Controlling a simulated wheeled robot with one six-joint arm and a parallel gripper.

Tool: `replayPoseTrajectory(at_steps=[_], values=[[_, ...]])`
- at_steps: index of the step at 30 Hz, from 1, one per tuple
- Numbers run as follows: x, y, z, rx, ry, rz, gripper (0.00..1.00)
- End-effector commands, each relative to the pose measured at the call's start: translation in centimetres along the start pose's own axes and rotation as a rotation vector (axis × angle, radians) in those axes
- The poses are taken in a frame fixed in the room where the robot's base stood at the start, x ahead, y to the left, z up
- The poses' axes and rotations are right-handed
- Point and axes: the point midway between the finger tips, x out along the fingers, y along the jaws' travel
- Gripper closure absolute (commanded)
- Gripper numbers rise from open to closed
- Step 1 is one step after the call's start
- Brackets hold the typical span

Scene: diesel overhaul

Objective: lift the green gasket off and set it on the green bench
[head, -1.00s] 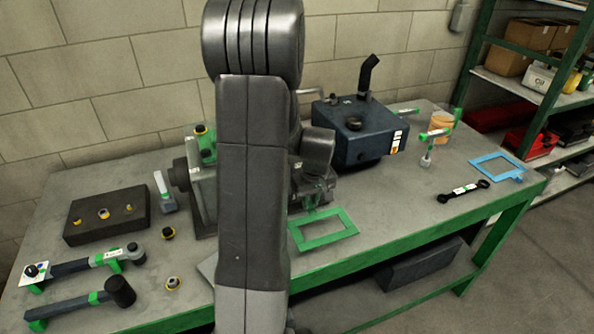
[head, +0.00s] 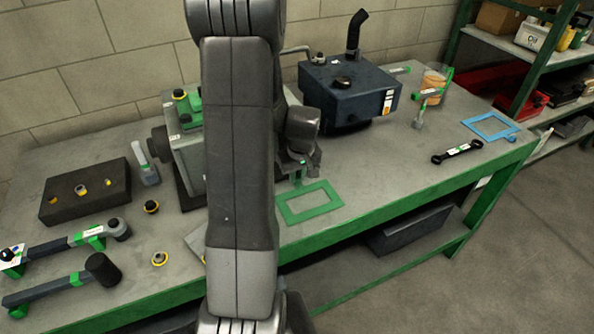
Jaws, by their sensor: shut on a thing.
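The green gasket (head: 319,212) is a thin rectangular frame with a tab. It lies flat, over or on the grey top of the green bench (head: 392,182), near the front edge. I cannot tell whether it touches the top. My gripper (head: 298,179) points down at the gasket's back-left side and is shut on its tab. My arm hides part of the engine block (head: 189,155) and the bench behind it.
A dark blue tank (head: 345,95) stands behind the gasket. A black wrench (head: 457,153) and a blue gasket (head: 507,135) lie to the right. The bench top between gasket and wrench is clear.

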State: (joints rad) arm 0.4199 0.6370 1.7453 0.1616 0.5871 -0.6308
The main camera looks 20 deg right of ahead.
Motion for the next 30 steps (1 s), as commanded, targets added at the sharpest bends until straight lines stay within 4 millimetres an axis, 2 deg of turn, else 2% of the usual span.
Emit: replayPoseTrajectory(at_steps=[7, 8, 11, 12, 23, 30], values=[[0.1, 0.0, 0.0, 0.000, 0.000, 0.000, 1.00], [0.1, 0.0, 0.0, 0.000, 0.000, 0.000, 0.81], [0.1, 0.0, 0.0, 0.000, 0.000, 0.000, 0.61], [0.1, 0.0, 0.0, 0.000, 0.000, 0.000, 0.59], [-0.4, 0.0, 0.0, 0.000, 0.001, 0.001, 0.59], [-3.6, 0.1, -0.1, 0.000, 0.005, 0.002, 0.59]])
